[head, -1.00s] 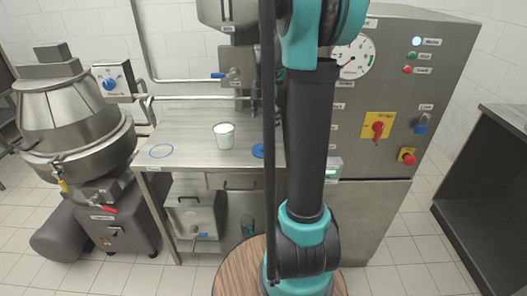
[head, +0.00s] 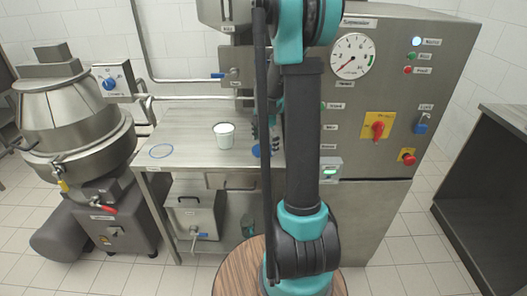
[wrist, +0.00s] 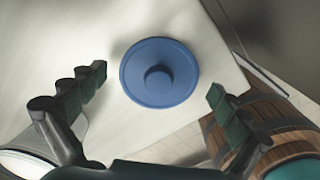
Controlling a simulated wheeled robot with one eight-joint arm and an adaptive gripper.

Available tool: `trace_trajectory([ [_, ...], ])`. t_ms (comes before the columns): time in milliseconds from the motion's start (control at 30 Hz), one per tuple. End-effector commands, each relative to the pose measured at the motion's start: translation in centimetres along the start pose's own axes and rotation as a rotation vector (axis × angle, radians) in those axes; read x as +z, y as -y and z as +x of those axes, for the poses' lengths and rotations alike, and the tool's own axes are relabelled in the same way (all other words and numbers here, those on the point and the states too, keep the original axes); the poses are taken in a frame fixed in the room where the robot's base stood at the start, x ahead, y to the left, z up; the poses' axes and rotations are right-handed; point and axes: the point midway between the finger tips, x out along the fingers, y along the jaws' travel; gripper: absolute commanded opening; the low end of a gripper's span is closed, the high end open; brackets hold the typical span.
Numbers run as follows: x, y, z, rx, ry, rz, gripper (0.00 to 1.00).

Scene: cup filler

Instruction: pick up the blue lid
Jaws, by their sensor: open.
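The blue lid (wrist: 160,72) lies on the steel table, round with a raised knob in its middle. In the head view the lid (head: 257,150) is near the table's right end, partly hidden by my arm. My gripper (wrist: 157,82) is open and empty in the wrist view, one finger on each side of the lid and apart from it. In the head view my gripper is mostly hidden behind my arm, close to the lid. How far it is above the lid is hard to tell.
A white-filled cup (head: 224,135) stands on the table (head: 185,125) left of the lid. A steel machine with a gauge (head: 352,56) stands close on the right. A valve pipe (head: 233,76) hangs behind.

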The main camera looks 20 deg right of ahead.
Motion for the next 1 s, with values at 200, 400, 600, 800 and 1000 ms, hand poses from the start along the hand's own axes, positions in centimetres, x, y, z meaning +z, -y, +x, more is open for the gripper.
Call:
trace_trajectory([
  [200, 0.0, -0.01, 0.0, 0.0, 0.0, 0.0, 0.95],
  [400, 0.0, -0.01, -0.02, 0.0, 0.0, 0.0, 0.7],
  [600, 0.0, -0.01, -0.02, 0.0, 0.0, 0.0, 0.53],
  [800, 0.0, 0.0, -0.01, 0.0, 0.0, 0.0, 0.51],
  [1000, -0.01, 0.0, 0.01, 0.0, 0.0, 0.0, 0.5],
])
